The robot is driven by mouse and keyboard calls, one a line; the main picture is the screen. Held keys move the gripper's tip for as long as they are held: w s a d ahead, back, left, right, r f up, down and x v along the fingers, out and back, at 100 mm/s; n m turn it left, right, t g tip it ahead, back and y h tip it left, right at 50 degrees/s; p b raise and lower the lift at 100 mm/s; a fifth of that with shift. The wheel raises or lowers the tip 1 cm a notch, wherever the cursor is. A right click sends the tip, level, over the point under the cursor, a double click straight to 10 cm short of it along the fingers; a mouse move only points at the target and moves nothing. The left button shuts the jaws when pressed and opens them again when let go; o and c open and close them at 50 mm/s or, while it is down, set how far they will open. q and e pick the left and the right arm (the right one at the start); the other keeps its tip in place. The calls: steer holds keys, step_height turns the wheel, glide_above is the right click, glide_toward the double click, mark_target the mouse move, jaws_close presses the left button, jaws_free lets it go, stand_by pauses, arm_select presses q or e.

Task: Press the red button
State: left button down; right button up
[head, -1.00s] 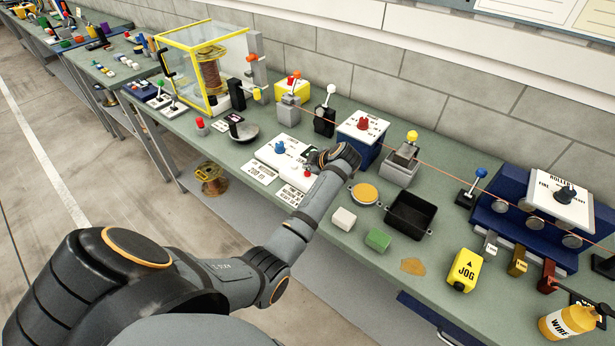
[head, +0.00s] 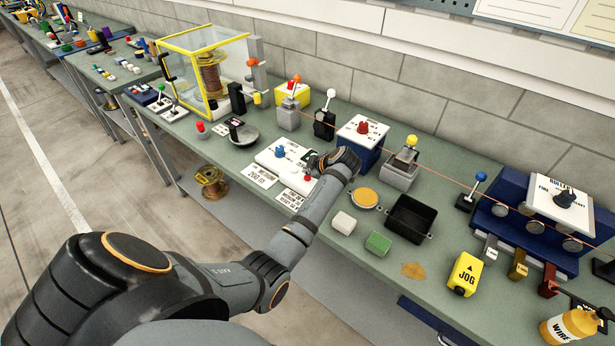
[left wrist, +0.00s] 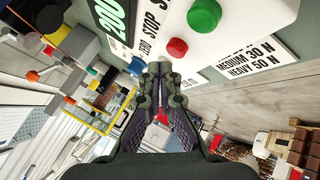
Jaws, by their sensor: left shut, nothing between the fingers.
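The red button (left wrist: 177,47) sits on a white panel in the left wrist view, beside a larger green button (left wrist: 204,14). In the head view the red button (head: 307,178) shows on the front part of the white panel (head: 268,158), near a blue knob (head: 281,151). My left gripper (head: 314,164) is over the right end of this panel. In the left wrist view its fingers (left wrist: 160,68) are shut and empty, their tips just below and left of the red button. A small gap seems to separate them; contact cannot be told. My right gripper is out of view.
A blue box with a red knob (head: 363,127) stands behind my left gripper. A black tray (head: 408,220), a round yellow-topped dish (head: 364,198) and white and green blocks lie to its right. Printed cards (head: 258,178) lie in front of the panel.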

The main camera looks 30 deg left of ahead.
mark_target(309, 178)
arm_select(q)
steer(key=shift+f, duration=0.1)
steer(key=shift+f+b, duration=0.3)
steer(key=shift+b, duration=0.05)
steer(key=shift+f+b, duration=0.5)
steer(key=shift+f, duration=0.05)
stand_by(0.8)
steer(key=shift+r, duration=0.15)
steer(key=shift+r+p, duration=0.65)
steer(key=shift+r, duration=0.25)
step_height(309, 178, up, 5)
steer(key=p, duration=0.3)
steer(key=shift+p, duration=0.4)
stand_by(0.4)
